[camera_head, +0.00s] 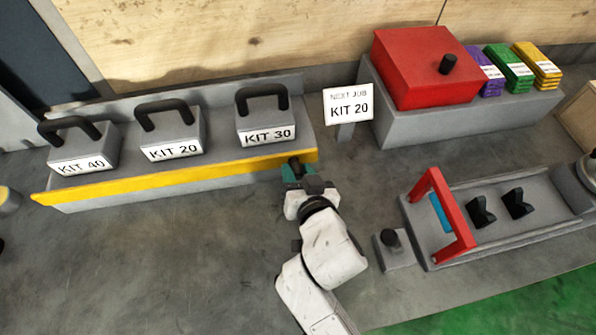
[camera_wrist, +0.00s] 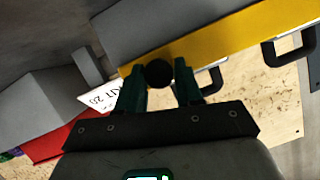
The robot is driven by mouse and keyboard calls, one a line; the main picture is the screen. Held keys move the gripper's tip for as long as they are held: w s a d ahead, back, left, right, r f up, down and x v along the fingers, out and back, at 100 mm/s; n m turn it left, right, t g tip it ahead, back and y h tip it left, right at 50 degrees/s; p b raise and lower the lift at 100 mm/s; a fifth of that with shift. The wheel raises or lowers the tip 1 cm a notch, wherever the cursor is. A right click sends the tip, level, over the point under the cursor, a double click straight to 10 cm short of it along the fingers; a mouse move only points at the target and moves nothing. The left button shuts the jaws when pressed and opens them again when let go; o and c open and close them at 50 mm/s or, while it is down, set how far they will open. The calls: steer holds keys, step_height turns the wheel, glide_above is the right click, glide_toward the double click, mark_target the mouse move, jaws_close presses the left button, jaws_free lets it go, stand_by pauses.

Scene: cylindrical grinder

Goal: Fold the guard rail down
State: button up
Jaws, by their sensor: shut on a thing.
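The yellow guard rail (camera_head: 180,176) runs along the front edge of the grey kit shelf (camera_head: 215,92) at the left; it also shows in the wrist view (camera_wrist: 232,38). A dark round knob (camera_wrist: 158,73) is at the rail's right end. My gripper (camera_head: 294,172) is at that end, with green fingers on either side of the knob, shut on it. In the wrist view the fingertips (camera_wrist: 160,74) flank the knob. Behind the rail stand the KIT 40 (camera_head: 82,150), KIT 20 (camera_head: 172,136) and KIT 30 (camera_head: 265,120) blocks with black handles.
A "NEXT JOB KIT 20" sign (camera_head: 348,104) stands right of the shelf. A red box (camera_head: 420,75) sits on a grey base behind. A grey machine bed (camera_head: 455,215) with a red frame (camera_head: 437,205) and a black-knobbed block (camera_head: 393,250) lie right of my arm. The floor before the rail is clear.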

steer(key=shift+c, duration=0.3)
steer(key=f+b, duration=0.1)
steer(key=b, duration=0.2)
steer(key=shift+s+t, duration=0.1)
steer(key=shift+t, duration=0.3)
steer(key=b, duration=0.3)
steer(key=t+y+b, duration=0.1)
steer(key=b, duration=0.3)
steer(key=shift+s+d+f+t, duration=0.1)
steer(key=shift+s+f+t, duration=0.05)
steer(key=shift+f+t, duration=0.2)
steer(key=shift+r+b, duration=0.1)
steer(key=shift+b, duration=0.65)
steer(key=shift+s+r+t, duration=0.1)
steer(key=shift+t, duration=0.15)
steer(key=o, duration=1)
steer(key=shift+c, duration=0.2)
